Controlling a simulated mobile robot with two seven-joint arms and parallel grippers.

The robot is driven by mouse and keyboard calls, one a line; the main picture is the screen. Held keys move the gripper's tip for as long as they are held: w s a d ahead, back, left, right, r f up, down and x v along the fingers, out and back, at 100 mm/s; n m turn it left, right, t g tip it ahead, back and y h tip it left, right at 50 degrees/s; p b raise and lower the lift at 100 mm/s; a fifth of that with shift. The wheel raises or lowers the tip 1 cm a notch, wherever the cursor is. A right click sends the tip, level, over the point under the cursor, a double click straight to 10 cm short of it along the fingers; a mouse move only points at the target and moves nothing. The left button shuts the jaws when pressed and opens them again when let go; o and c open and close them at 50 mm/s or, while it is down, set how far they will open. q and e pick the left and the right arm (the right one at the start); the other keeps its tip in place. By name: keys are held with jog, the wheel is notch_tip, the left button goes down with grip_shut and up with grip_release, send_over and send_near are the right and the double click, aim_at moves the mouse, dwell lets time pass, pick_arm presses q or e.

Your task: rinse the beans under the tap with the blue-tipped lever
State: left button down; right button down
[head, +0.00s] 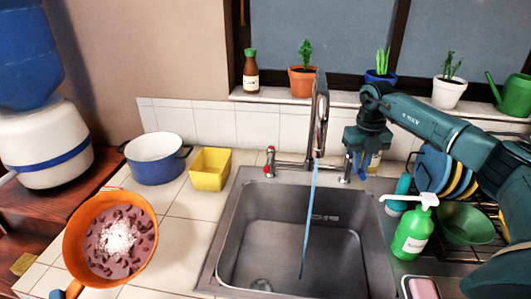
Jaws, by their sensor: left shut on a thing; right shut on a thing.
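An orange bowl (75,235) at the lower left holds dark reddish beans (112,243) with a white patch in the middle. My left gripper (68,291) shows only in part at the bottom edge, shut on the bowl's near rim. The tap (319,115) stands behind the sink, and a thin blue stream of water (308,215) runs from its spout into the basin. A red-tipped lever (269,160) is on its left. My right gripper (362,165) is shut at the tap's right side, at the other lever, whose tip it hides. The bowl is well left of the stream.
The steel sink (215,250) is empty apart from the water. A yellow container (210,169) and a blue-white pot (156,158) stand between bowl and tap. A green soap bottle (412,235) and dish rack (485,250) are at the right. Potted plants and a brown bottle (250,75) line the sill.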

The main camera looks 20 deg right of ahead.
jog(key=c, duration=1.4)
grip_release()
jog(key=shift+c, duration=0.2)
jog(key=shift+r, duration=0.1)
notch_tip(320, 180, up, 12)
jog(key=b, duration=0.1)
jog(key=shift+s, duration=0.1)
